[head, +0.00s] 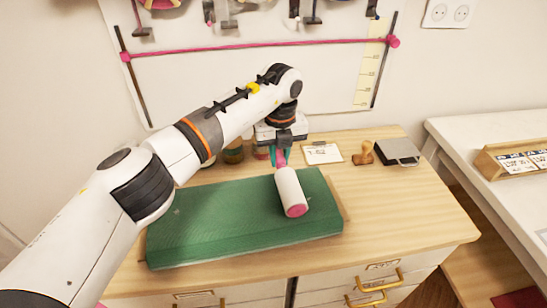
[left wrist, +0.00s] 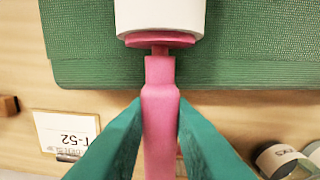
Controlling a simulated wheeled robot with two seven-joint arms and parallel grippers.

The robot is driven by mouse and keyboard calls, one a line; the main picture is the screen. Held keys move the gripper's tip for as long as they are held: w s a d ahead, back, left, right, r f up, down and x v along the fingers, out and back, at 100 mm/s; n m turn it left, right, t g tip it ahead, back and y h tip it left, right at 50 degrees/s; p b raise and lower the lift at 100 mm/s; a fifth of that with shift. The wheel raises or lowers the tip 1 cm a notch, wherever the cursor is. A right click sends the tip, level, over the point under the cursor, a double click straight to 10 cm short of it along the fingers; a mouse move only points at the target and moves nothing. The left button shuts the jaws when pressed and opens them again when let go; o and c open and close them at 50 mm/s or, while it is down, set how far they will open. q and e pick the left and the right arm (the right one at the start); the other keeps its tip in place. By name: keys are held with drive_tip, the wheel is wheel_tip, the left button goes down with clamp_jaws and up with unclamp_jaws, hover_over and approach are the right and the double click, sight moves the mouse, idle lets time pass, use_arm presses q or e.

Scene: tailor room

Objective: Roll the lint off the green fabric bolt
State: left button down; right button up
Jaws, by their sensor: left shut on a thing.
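The green fabric bolt (head: 230,222) lies flat on the wooden cabinet top in the head view. It also fills the upper part of the left wrist view (left wrist: 88,50). A lint roller (head: 291,190) with a white cylinder and pink end cap is over the right part of the bolt. Its pink handle (left wrist: 160,120) is between the green fingers of my left gripper (left wrist: 158,125), which is shut on it. I cannot tell whether the roller touches the fabric. A few tiny pale specks show on the bolt. My right gripper is not in view.
Behind the bolt are a small white card (head: 323,153), a wooden stamp (head: 364,154), a dark grey pad (head: 398,152) and several small jars (head: 233,152). The cabinet top right of the bolt is clear. A white table (head: 480,135) stands at the right.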

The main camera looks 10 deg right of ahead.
use_arm(q)
drive_tip(key=shift+d, duration=0.1)
drive_tip(key=shift+w+d+b, duration=0.1)
drive_tip(key=shift+d+b, duration=0.65)
drive_tip(key=shift+d, duration=0.65)
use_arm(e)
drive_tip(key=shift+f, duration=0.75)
